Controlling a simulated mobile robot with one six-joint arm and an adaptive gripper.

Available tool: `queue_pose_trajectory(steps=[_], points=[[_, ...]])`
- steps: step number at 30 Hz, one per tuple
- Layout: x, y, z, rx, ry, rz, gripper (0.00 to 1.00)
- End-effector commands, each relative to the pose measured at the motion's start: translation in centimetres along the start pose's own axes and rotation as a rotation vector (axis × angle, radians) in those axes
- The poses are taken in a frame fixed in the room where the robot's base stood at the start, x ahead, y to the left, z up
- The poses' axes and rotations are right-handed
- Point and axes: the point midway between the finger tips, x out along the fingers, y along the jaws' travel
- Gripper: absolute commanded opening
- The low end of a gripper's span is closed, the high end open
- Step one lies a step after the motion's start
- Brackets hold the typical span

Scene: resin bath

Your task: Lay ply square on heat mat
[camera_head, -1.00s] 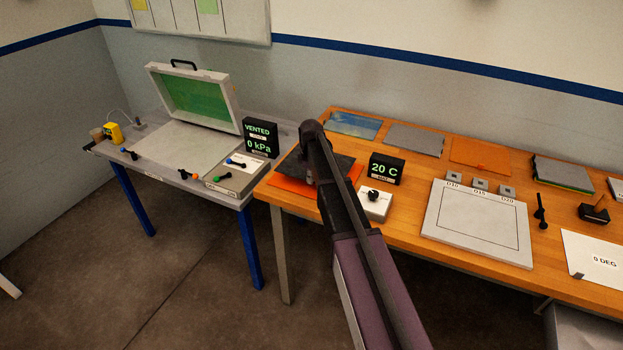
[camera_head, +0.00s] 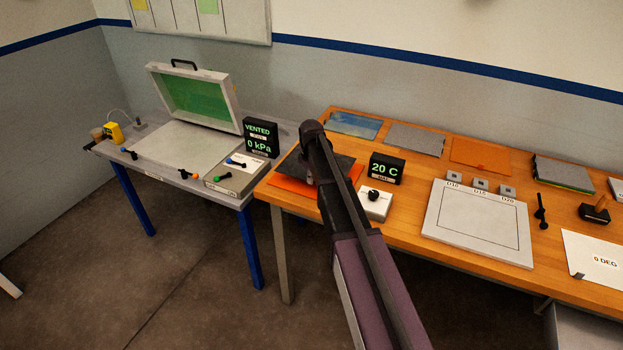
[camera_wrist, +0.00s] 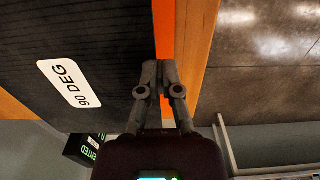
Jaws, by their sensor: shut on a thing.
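The dark ply square (camera_head: 338,168) lies over the orange heat mat (camera_head: 290,186) at the left end of the wooden bench. Orange shows along the mat's front and right edges. In the wrist view the ply (camera_wrist: 95,40) carries a white label reading 90 DEG, and a strip of the mat (camera_wrist: 163,30) shows past its edge. My gripper (camera_wrist: 160,72) is shut on the edge of the ply square. In the head view my arm hides the fingertips and part of the ply. I cannot tell whether the ply fully touches the mat.
A display reading 20 C (camera_head: 387,168) and a white knob box (camera_head: 375,203) stand right of the mat. A framed white board (camera_head: 478,222) lies further right. Left is a grey table with an open-lidded box (camera_head: 195,97) and a display reading VENTED 0 kPa (camera_head: 261,138).

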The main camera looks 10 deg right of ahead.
Motion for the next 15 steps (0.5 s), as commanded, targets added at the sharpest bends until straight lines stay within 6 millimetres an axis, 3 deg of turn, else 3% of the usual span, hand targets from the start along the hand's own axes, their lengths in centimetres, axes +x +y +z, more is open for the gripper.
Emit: queue_pose_trajectory(steps=[15], points=[[1.2,0.1,0.1,0.001,0.0,0.0,0.0]])
